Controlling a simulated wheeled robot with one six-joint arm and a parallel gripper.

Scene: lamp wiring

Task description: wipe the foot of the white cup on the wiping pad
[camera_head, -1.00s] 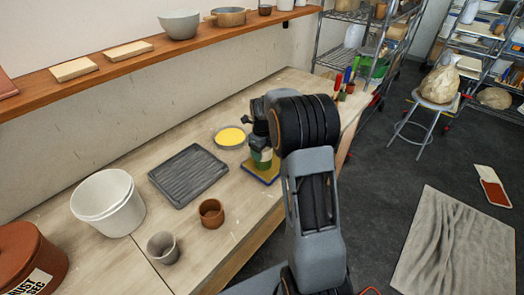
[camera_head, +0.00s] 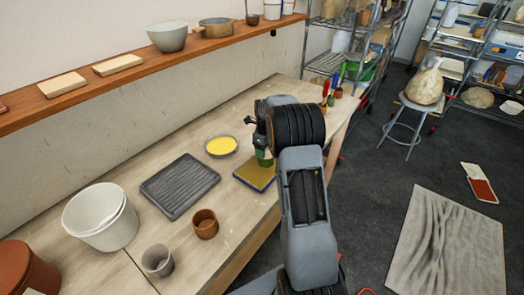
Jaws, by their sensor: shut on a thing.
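The wiping pad (camera_head: 254,178) is a flat yellow square with a blue edge, lying on the bench near its front edge. My gripper (camera_head: 263,150) points down over the pad's back right part, partly hidden by my own arm. It is shut on a small cup-like thing (camera_head: 264,159), of which only a green part shows clearly. I take this for the white cup, but its white is mostly hidden. I cannot tell whether its foot touches the pad.
A dish of yellow (camera_head: 221,146) stands behind the pad. A dark ridged tray (camera_head: 180,186), a brown cup (camera_head: 205,224), a grey cup (camera_head: 158,261) and a white bucket (camera_head: 100,217) stand to the left. Upright tools (camera_head: 332,88) stand at the bench's far end.

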